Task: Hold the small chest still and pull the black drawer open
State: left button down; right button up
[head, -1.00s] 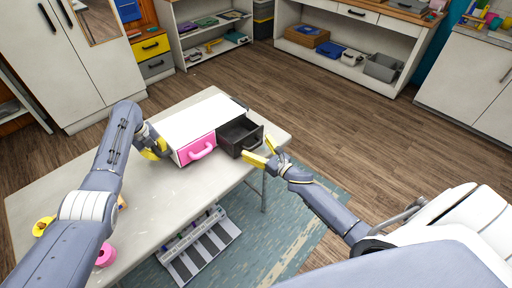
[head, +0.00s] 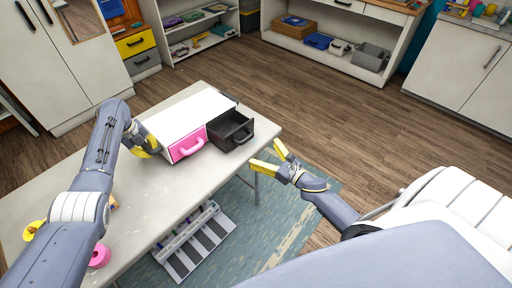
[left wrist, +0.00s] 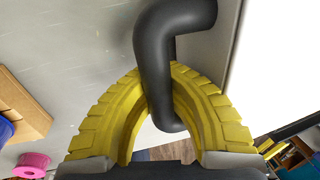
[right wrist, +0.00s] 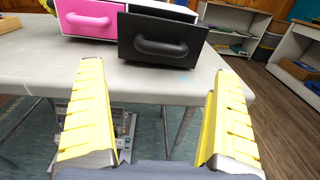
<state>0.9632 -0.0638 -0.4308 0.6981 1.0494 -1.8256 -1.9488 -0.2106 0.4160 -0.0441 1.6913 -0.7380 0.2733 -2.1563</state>
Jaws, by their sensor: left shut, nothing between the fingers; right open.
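The small white chest (head: 196,112) stands on the table. Its black drawer (head: 231,131) is pulled out, with its hollow inside showing in the head view. The black drawer's front and handle (right wrist: 162,47) face me in the right wrist view. The pink drawer (head: 187,147) beside it is closed. My left gripper (head: 153,146) is at the chest's left side, shut with nothing gripped; a black side handle (left wrist: 155,65) overlaps its fingertips in the left wrist view. My right gripper (head: 270,157) is open and empty, apart from the drawer handle, beyond the table edge.
The pale table (head: 160,185) has bare room in front of the chest. A pink roll (head: 99,256) and a yellow roll (head: 33,230) lie at its near left. A rack (head: 193,243) sits below on the rug. Cabinets and shelves line the far walls.

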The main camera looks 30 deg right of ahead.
jog(key=shift+v, duration=1.3)
pick_arm(q)
jog(key=c, duration=1.5)
grip_release()
jog(key=shift+r, duration=0.1)
jog(key=r, duration=0.4)
jog(key=a+r, duration=0.1)
jog(key=r, duration=0.2)
jog(key=a+r, duration=0.1)
jog(key=r, duration=0.3)
jog(key=shift+s+a+r, duration=0.15)
jog(key=shift+s+r, duration=0.2)
jog(key=o, duration=0.6)
jog(key=shift+c, duration=0.2)
